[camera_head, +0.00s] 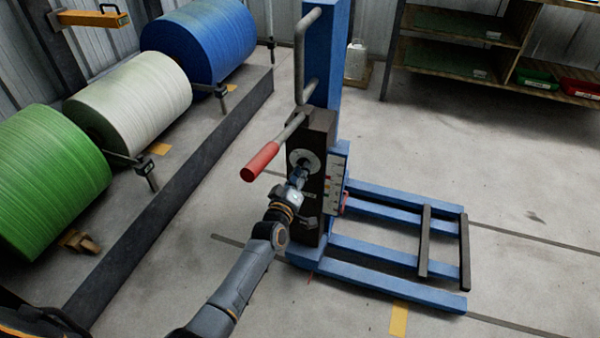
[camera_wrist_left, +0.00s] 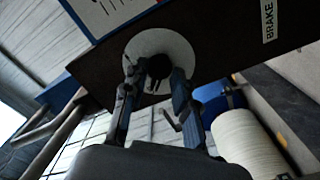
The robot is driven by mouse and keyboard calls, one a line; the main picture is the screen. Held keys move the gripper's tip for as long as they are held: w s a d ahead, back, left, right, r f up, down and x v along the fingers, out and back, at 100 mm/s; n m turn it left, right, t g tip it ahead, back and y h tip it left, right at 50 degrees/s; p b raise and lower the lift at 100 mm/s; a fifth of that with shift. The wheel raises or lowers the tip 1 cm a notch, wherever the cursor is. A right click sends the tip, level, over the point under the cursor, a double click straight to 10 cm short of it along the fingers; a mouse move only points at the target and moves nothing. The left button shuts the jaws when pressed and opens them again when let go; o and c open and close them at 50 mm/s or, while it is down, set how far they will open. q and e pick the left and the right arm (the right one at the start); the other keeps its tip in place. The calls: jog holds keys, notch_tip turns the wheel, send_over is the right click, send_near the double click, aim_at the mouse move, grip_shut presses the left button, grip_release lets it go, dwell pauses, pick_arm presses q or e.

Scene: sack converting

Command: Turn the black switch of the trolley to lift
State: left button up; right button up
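The trolley has a blue mast (camera_head: 328,60), a dark control box (camera_head: 318,125) and a red-gripped handle (camera_head: 262,162). A round pale dial (camera_head: 303,158) is on the face of the box. In the left wrist view, the black switch (camera_wrist_left: 158,67) sits in the middle of this dial. My left gripper (camera_head: 300,174) is at the dial. In the wrist view, its two fingers (camera_wrist_left: 154,76) are apart, one on each side of the switch, with visible gaps. I cannot tell how far the fingertips are from the dial face. My right gripper is not in view.
Blue forks (camera_head: 390,270) with dark crossbars extend low to the right of the mast. A shelf (camera_head: 460,60) is at the back right. Floor between rack and trolley is clear.

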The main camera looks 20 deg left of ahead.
pick_arm(q)
jog(key=s, duration=1.2)
jog(key=shift+a, duration=0.2)
